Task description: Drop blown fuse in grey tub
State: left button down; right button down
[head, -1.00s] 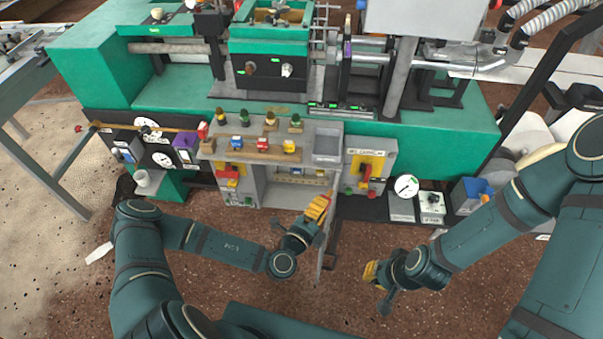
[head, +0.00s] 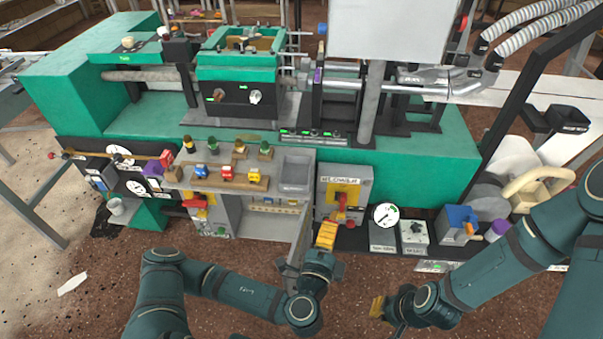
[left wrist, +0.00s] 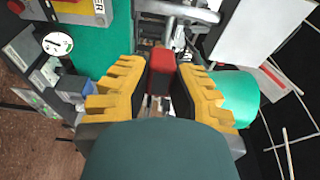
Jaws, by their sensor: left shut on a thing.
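My left gripper (head: 326,236) is shut on a red block, which looks like a fuse. In the left wrist view the red block (left wrist: 163,78) shows between the yellow fingers. The head view hides most of it. This gripper is beside the open grey cabinet door (head: 301,240), below and right of the grey tub (head: 296,174). The tub sits at the right end of the cabinet top and looks empty. My right gripper (head: 377,306) is low at the right, apart from the cabinet; its jaw opening is unclear.
A wooden board (head: 228,181) left of the tub carries blue, red and yellow blocks. A switch box (head: 343,190) with a red handle stands right of the cabinet, close behind my left gripper. The green machine (head: 400,155) stands behind. Brown floor in front is clear.

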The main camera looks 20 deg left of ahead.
aim_at(291, 171)
jog(key=i+l+u, duration=0.1)
jog(key=l, duration=0.3)
jog(key=i+l+u, duration=0.15)
jog(key=l, duration=0.25)
jog(key=i+l+u, duration=0.3)
jog(key=i+l, duration=0.45)
jog(key=l, duration=0.1)
